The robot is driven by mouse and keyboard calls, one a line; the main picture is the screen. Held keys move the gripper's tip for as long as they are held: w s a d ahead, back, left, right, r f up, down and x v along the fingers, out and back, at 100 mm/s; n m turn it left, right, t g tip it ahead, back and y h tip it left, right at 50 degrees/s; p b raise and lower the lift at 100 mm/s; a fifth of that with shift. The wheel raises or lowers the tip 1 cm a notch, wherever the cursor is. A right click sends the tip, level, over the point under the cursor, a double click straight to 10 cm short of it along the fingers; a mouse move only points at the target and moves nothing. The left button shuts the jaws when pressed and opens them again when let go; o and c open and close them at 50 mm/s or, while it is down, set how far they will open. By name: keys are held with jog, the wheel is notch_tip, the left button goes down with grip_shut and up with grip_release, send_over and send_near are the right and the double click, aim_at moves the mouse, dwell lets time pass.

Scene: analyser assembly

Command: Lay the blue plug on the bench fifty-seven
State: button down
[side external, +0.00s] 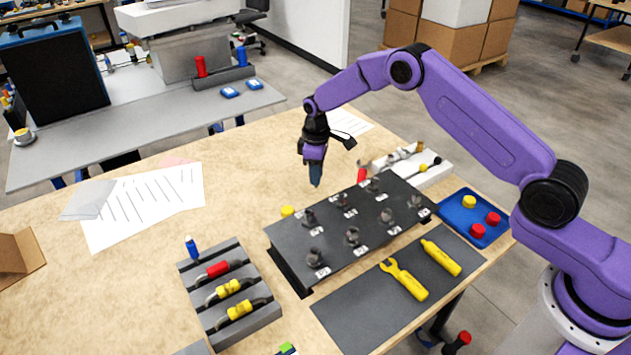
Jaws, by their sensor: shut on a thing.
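My gripper (314,160) hangs pointing down above the wooden bench (240,213), behind the black panel. It is shut on a dark blue piece (316,177), which looks like a blue plug and points downward, apparently clear of the bench top. Its fingers hide the piece's upper part. Another blue plug-like piece (192,246) stands upright at the back corner of the grey slotted rack (262,318). No number fifty-seven is readable.
The black panel (290,240) carries several labelled fittings. A yellow piece (287,211) and a red piece (361,175) are near its back edge. A blue tray (458,222) and yellow tools (404,280) are at right. Papers (145,205) lie left; bare wood lies between.

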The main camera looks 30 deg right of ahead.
jog(key=shift+w+f, duration=0.15)
jog(key=shift+f, duration=1.55)
jog(key=shift+f, duration=0.15)
jog(key=c, duration=1)
grip_release()
